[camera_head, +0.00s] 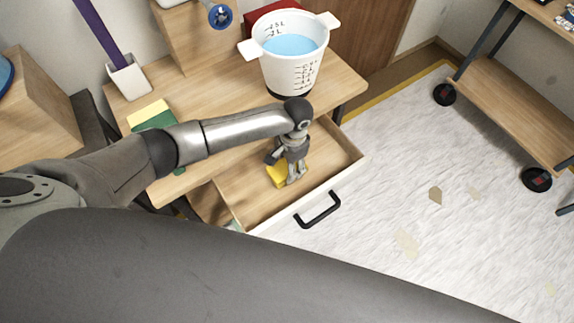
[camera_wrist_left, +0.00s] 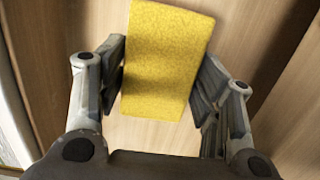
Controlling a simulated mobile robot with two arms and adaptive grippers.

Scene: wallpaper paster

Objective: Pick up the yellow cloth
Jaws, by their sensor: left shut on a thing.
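The yellow cloth (camera_wrist_left: 165,62) is a folded yellow block between the two fingers of my left gripper (camera_wrist_left: 163,85) in the left wrist view. Both fingers press against its sides, and the gripper is shut on it. In the head view my left gripper (camera_head: 293,180) points down into the open drawer (camera_head: 245,182), with the yellow cloth (camera_head: 275,177) partly hidden behind its fingers. The cloth is at or just above the drawer floor; I cannot tell which. My right gripper is not in view.
On the table stand a white measuring bucket (camera_head: 290,62) of blue liquid, a white holder (camera_head: 128,78) with a purple handle and a green and yellow sponge-like block (camera_head: 152,116). The drawer has a black handle (camera_head: 318,210). A wheeled cart (camera_head: 510,105) stands right. Open floor lies between.

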